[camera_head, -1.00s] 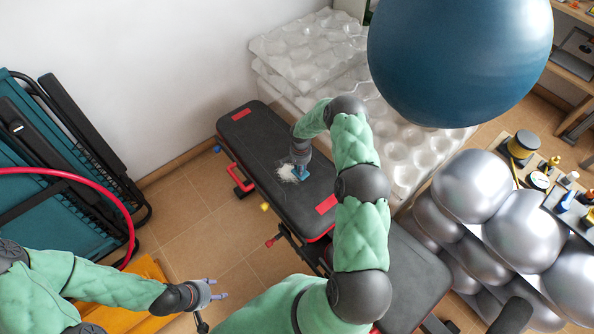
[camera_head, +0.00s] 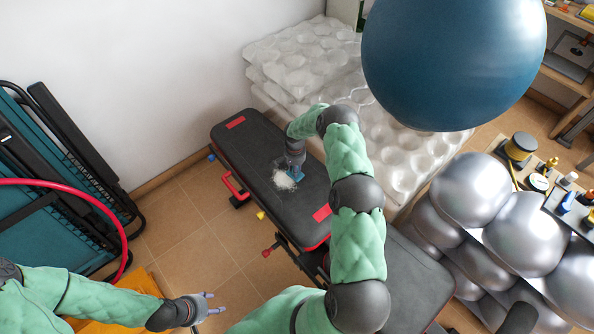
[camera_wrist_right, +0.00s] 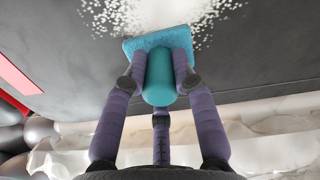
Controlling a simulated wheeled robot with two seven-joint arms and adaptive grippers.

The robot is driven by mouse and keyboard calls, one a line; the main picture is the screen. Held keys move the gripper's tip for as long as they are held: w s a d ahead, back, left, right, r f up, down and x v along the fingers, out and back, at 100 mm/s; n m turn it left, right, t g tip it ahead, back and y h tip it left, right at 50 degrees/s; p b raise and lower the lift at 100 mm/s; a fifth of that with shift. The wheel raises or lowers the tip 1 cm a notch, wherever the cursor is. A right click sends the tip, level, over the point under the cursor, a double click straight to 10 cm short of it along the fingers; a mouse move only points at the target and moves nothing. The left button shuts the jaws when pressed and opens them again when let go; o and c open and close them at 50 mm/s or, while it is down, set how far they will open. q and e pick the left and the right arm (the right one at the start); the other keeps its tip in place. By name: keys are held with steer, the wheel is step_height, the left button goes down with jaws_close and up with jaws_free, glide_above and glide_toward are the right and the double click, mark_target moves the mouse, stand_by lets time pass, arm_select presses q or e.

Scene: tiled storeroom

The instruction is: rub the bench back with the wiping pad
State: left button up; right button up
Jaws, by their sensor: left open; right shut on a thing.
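The bench back (camera_head: 244,142) is a long black pad with red patches near its ends, in the middle of the head view. A patch of white powder (camera_head: 283,181) lies on it, with loose specks around. The powder also shows at the top of the right wrist view (camera_wrist_right: 165,14). My right gripper (camera_head: 295,168) is shut on the teal handle of the wiping pad (camera_wrist_right: 140,43). The pad's flat teal face is down at the bench surface, at the edge of the powder. My left gripper (camera_head: 212,304) is open and empty, low at the left, away from the bench.
A large blue ball (camera_head: 455,60) is at the upper right. Clear bumpy sheets (camera_head: 300,55) lie behind the bench, and silver balls (camera_head: 475,188) are stacked at the right. Teal folded frames (camera_head: 50,200) and a red hoop (camera_head: 100,206) are at the left. Tiled floor (camera_head: 190,225) is bare between.

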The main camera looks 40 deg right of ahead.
steer(key=shift+s+a, duration=0.15)
steer(key=shift+a, duration=1.4)
steer(key=shift+s+a+f, duration=0.1)
steer(key=shift+s+a, duration=0.05)
steer(key=shift+a, duration=0.9)
steer(key=shift+s+a+f, duration=0.1)
steer(key=shift+a, duration=0.9)
steer(key=shift+s+a+r, duration=0.1)
steer(key=shift+a+r, duration=0.05)
steer(key=shift+a, duration=1.5)
steer(key=shift+w, duration=1.35)
steer(key=shift+d, duration=2.75)
steer(key=shift+w+d, duration=0.2)
steer(key=shift+d, duration=1.1)
steer(key=shift+w+d, duration=0.15)
steer(key=shift+d, duration=1.1)
steer(key=shift+w+a, duration=0.15)
steer(key=shift+w, duration=1.1)
steer(key=shift+s+a+r+p, duration=0.15)
steer(key=shift+a+p, duration=0.3)
steer(key=shift+a, duration=1.3)
steer(key=shift+s+a+f, duration=0.1)
steer(key=shift+a, duration=0.85)
steer(key=shift+s+a+f, duration=0.1)
steer(key=shift+a, duration=0.85)
